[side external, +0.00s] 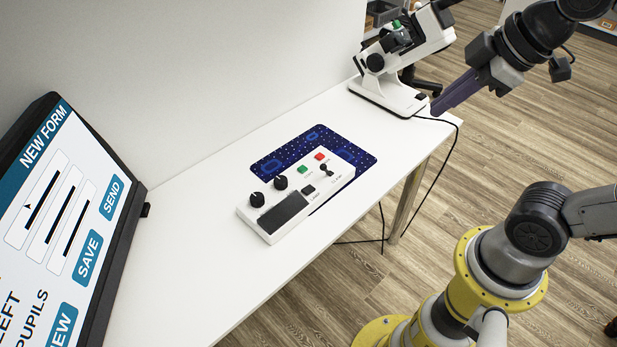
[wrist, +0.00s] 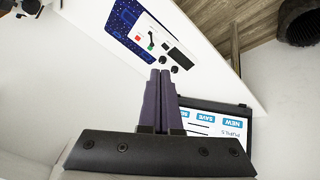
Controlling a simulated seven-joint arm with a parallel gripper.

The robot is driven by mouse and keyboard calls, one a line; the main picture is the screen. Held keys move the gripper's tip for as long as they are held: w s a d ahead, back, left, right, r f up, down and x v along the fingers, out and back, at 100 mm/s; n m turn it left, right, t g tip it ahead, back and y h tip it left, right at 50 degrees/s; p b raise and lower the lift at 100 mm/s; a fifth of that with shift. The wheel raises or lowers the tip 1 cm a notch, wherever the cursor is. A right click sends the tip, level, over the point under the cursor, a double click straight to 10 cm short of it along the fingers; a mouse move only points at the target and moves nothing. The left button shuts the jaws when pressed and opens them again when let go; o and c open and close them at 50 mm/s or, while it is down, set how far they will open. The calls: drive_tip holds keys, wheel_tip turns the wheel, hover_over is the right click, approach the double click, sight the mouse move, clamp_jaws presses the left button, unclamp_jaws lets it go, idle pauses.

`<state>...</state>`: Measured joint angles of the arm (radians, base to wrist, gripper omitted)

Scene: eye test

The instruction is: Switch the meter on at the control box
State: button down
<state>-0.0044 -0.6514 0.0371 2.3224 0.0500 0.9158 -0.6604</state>
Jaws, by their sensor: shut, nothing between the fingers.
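The control box (side external: 296,196) is a white slab on the table, lying partly over a dark blue patterned mat (side external: 356,154). It bears two black knobs, a dark panel, a green button (side external: 302,169), a red button (side external: 320,156), a small black switch (side external: 311,190) and a black lever (side external: 326,170). The control box also shows in the wrist view (wrist: 170,50). The white meter (side external: 392,92) stands at the far end of the table with a green part on top. My gripper (side external: 437,108) is shut and empty, close to the right of the meter's base, away from the control box.
A large screen (side external: 75,200) with NEW FORM, SAVE and SEND buttons stands at the left end of the table. A black cable (side external: 452,146) runs from the meter over the table's edge. The white table (side external: 200,230) is bare in front of the box.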

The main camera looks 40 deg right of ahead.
drive_tip(key=w+a+n+g, duration=0.1)
drive_tip(key=w+n, duration=0.4)
drive_tip(key=w, duration=0.2)
drive_tip(key=n+g+y, duration=0.1)
drive_tip(key=n+g, duration=0.4)
drive_tip(key=n, duration=0.1)
hover_over(304, 192)
drive_tip(key=d, duration=0.3)
wheel_tip(304, 192, down, 16)
drive_tip(key=a+f, duration=0.1)
drive_tip(key=f, duration=0.8)
drive_tip(key=a+f, duration=0.1)
drive_tip(key=f, duration=0.3)
drive_tip(key=shift+a+f, duration=0.3)
drive_tip(key=shift+f, duration=0.1)
